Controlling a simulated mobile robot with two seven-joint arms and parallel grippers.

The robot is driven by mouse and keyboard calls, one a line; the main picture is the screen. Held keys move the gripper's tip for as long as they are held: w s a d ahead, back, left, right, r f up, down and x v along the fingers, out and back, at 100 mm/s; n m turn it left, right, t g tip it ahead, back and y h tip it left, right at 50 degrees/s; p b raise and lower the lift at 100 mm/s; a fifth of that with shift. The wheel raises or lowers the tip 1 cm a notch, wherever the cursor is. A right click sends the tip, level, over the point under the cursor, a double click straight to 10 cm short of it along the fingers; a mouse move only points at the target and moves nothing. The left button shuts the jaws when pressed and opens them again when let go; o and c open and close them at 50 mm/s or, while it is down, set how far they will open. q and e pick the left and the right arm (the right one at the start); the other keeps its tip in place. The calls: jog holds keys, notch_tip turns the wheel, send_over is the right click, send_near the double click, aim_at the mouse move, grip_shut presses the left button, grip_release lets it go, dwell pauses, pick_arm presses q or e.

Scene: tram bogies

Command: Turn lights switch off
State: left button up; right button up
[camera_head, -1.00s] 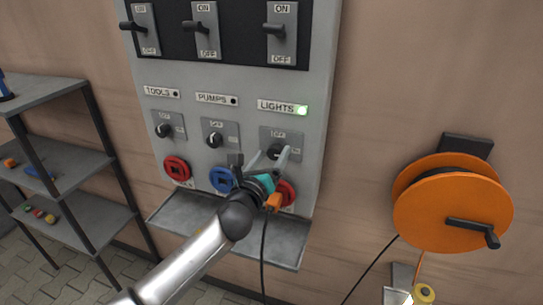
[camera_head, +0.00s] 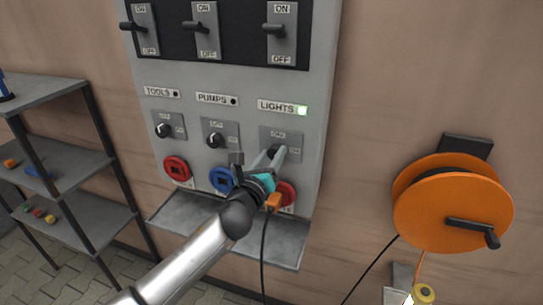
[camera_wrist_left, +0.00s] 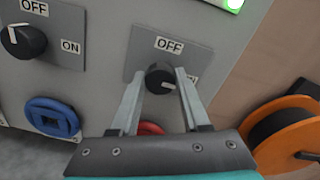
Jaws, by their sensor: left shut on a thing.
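The lights switch (camera_wrist_left: 160,77) is a black rotary knob on a grey plate with OFF above it and ON to its right. In the left wrist view its white pointer mark faces right, toward ON. My left gripper (camera_wrist_left: 163,85) is shut on this knob, one finger on each side. In the head view my left gripper (camera_head: 275,154) covers most of the knob. The LIGHTS label (camera_head: 276,105) sits above, with its green lamp (camera_head: 302,110) lit. My right gripper is not in view.
The pumps knob (camera_head: 214,140) and tools knob (camera_head: 163,130) are to the left. Red and blue sockets (camera_head: 222,180) and a tray (camera_head: 190,226) are below. A black cable hangs from an orange plug (camera_head: 273,202). An orange reel (camera_head: 450,208) is on the right, shelves (camera_head: 50,90) left.

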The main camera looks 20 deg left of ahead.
pick_arm(q)
grip_shut()
jog(key=n, duration=0.4)
jog(key=shift+n+p, duration=0.4)
jog(key=n, duration=0.4)
jog(key=shift+a+f+n, duration=0.1)
jog(key=shift+n, duration=0.2)
jog(key=n+p, duration=0.1)
jog(key=n, duration=0.3)
jog(key=shift+f, duration=0.1)
jog(key=shift+f+n+p, duration=0.1)
jog(key=shift+n+p, duration=0.4)
jog(key=shift+n, duration=1.8)
jog(key=o, duration=1.2)
grip_release()
jog(key=s, duration=1.5)
jog(key=shift+a+b, duration=0.25)
jog(key=shift+b, duration=0.15)
